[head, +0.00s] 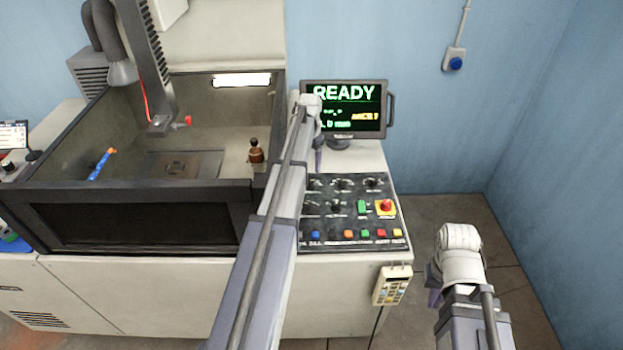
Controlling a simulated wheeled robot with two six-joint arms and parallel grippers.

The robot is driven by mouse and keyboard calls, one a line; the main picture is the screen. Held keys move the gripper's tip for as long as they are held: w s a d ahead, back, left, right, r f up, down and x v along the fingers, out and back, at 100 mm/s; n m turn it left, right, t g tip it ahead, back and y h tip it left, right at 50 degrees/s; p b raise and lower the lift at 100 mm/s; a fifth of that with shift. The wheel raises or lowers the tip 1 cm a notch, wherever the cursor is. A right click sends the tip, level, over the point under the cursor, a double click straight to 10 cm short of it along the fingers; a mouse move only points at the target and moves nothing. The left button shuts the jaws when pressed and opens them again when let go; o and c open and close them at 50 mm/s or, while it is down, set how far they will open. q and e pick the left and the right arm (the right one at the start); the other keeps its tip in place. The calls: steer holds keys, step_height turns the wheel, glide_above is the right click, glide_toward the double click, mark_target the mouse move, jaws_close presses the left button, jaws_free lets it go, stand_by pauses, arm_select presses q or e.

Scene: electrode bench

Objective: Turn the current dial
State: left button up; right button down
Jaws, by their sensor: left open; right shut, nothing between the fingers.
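The black control panel (350,226) carries several dark dials with pale markings. One dial (374,182) is at the upper right, one (343,184) at the upper middle and one (336,207) below that. Their labels are too small to read, so I cannot tell which is the current dial. My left gripper (318,162) is open and points down over the panel's upper left edge. My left arm hides the panel's left side. I cannot tell whether the fingers touch a dial. My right gripper (434,298) is shut and empty, right of the console and mostly hidden by its wrist.
A monitor (372,122) reading READY stands behind the panel. A red stop button (386,207) on a yellow plate and a green switch (362,208) sit near the dials. A walled work tank (140,188) is left. A handheld pendant (392,286) hangs on the console front.

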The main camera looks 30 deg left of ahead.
mark_target(310, 181)
arm_select(q)
steer(key=shift+f+b, duration=3.75)
steer(key=shift+f, duration=0.15)
steer(key=shift+r, duration=0.1)
jaws_close()
